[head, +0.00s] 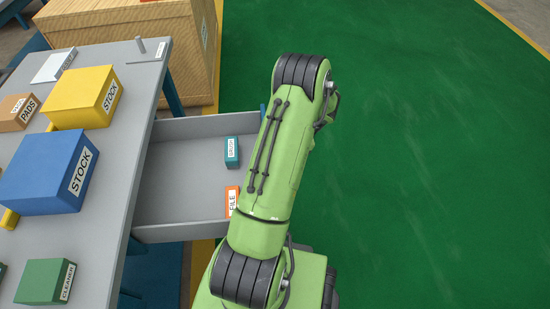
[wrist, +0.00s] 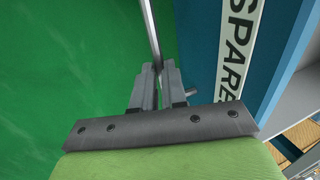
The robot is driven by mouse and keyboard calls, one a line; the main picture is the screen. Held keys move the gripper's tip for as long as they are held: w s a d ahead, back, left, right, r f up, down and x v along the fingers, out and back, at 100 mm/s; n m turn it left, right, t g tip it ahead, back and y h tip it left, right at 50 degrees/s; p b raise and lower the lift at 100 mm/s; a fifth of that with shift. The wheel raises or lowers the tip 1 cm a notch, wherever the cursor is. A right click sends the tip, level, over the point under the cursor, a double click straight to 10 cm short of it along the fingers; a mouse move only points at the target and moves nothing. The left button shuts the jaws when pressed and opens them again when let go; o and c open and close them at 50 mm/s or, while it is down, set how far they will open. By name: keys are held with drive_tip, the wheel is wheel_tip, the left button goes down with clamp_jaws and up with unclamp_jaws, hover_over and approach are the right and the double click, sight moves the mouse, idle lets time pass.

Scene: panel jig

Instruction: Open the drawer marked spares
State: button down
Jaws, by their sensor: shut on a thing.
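The drawer (head: 185,185) stands well out from the grey bench in the head view, its inside open to view. Its blue front carries the label SPARES (wrist: 236,50) in the wrist view. A thin grey handle bar (wrist: 148,28) runs along that front. My gripper (wrist: 157,78) is shut on the handle bar. In the head view my green arm hides the gripper, the handle and most of the drawer front.
In the drawer lie a teal box (head: 232,152) and an orange box marked FILE (head: 232,200). The bench top (head: 125,140) holds yellow and blue STOCK boxes and a green CLEANER box. A wooden crate (head: 140,45) stands behind. Green floor (head: 430,150) at right is clear.

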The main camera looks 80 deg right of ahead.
drive_tip(key=shift+s+d, duration=0.1)
drive_tip(key=shift+s, duration=0.25)
drive_tip(key=c, duration=1.2)
unclamp_jaws()
drive_tip(key=shift+o, duration=0.2)
drive_tip(key=p+v, duration=0.5)
drive_tip(key=v, duration=1)
drive_tip(key=shift+r, duration=0.35)
drive_tip(key=shift+s+d, duration=0.1)
